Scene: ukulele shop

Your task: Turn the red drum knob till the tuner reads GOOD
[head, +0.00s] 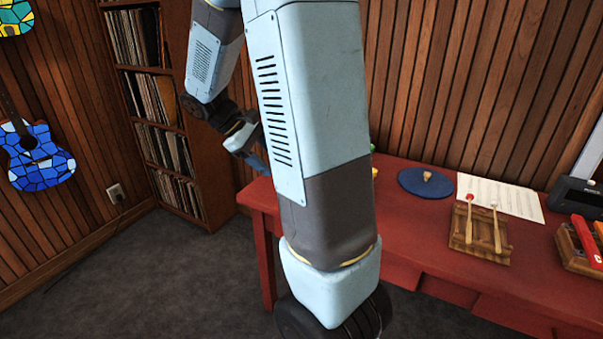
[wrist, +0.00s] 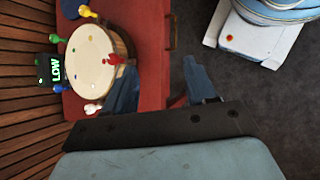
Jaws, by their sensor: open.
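In the wrist view the drum (wrist: 92,62) has a pale round head and a wooden side, and stands on the red table. The red knob (wrist: 115,60) is on the drum's rim, on the side toward my gripper. The tuner (wrist: 53,72) beside the drum shows LOW in green. My gripper (wrist: 160,86) is open and empty. Its left finger is close to the drum's lower right side; the right finger is over the floor. I cannot tell if it touches the drum. In the head view my arm hides most of the drum.
Yellow (wrist: 87,13), white (wrist: 92,107) and blue knobs also ring the drum. On the red table (head: 410,225) are a blue disc (head: 428,182), a wooden block with mallets (head: 479,228) and paper sheets (head: 507,198). A record shelf (head: 158,115) stands at the back left.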

